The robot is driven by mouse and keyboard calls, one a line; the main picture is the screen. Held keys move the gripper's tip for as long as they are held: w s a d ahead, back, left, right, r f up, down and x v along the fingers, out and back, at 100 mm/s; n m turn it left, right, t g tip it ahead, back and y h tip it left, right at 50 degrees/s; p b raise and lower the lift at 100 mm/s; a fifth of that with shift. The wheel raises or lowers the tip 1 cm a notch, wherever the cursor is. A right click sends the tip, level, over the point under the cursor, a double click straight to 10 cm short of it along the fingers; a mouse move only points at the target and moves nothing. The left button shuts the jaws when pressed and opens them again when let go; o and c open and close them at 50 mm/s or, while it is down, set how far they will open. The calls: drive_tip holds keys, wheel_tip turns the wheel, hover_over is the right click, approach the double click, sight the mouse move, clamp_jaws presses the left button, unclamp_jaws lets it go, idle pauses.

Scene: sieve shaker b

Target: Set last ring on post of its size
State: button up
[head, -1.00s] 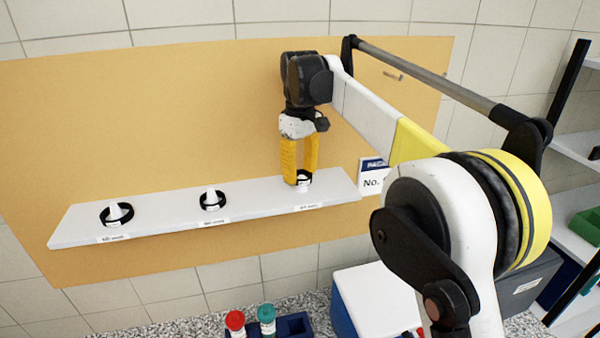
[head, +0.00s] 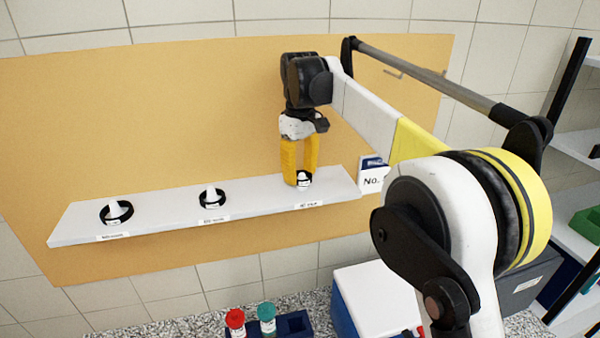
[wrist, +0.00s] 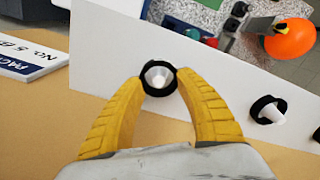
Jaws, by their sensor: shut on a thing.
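A white shelf (head: 160,222) on the tan board carries three white posts in the head view. A black ring (head: 105,219) lies around the left post (head: 114,209), and another (head: 222,202) around the middle post (head: 210,194). My gripper (head: 303,182) points down at the right post, its yellow fingers shut on the last black ring (wrist: 147,86). In the wrist view this ring encircles the white post (wrist: 158,74), low by the shelf. Whether it rests on the shelf is unclear. The size labels on the shelf edge are too blurred to read.
A sign reading "No." (head: 373,181) stands just right of the shelf's right end. Below are a red-capped bottle (head: 235,319) and a teal-capped bottle (head: 267,316) by a blue rack, and a white-lidded box (head: 375,298). The space above the left and middle posts is clear.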

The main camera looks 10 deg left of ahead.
drive_tip(key=shift+f+b, duration=0.6)
drive_tip(key=shift+f, duration=0.35)
drive_tip(key=o, duration=0.9)
drive_tip(key=shift+c, duration=0.2)
wheel_tip(320, 180, up, 8)
drive_tip(key=shift+f, duration=0.25)
